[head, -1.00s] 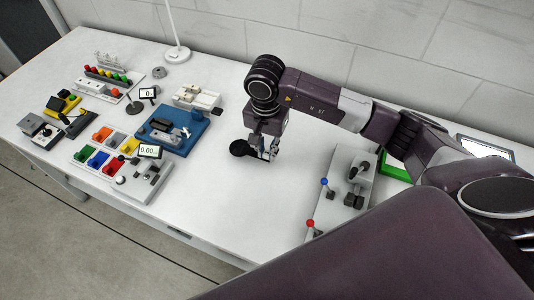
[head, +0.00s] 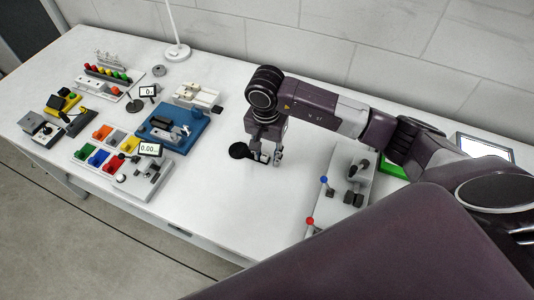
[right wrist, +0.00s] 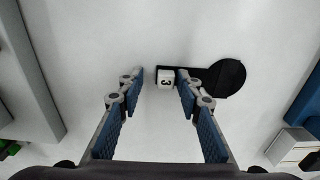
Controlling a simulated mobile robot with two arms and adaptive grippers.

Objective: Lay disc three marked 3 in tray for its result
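Disc three, a flat black disc (head: 238,150) with a bar, lies on the white table in the head view. In the right wrist view the black disc (right wrist: 228,77) is at the right, and its bar carries a small white block marked 3 (right wrist: 166,79). My right gripper (head: 266,160) is low over the table at the bar. In the wrist view its fingers (right wrist: 160,88) stand apart, with the block between them, closer to the right finger, and a gap at the left. Coloured trays (head: 98,157) stand at the left. My left gripper is out of view.
A blue fixture (head: 190,137) and a device with a display (head: 150,150) stand left of the gripper. A grey plate with red and blue knobs (head: 345,185) lies to its right.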

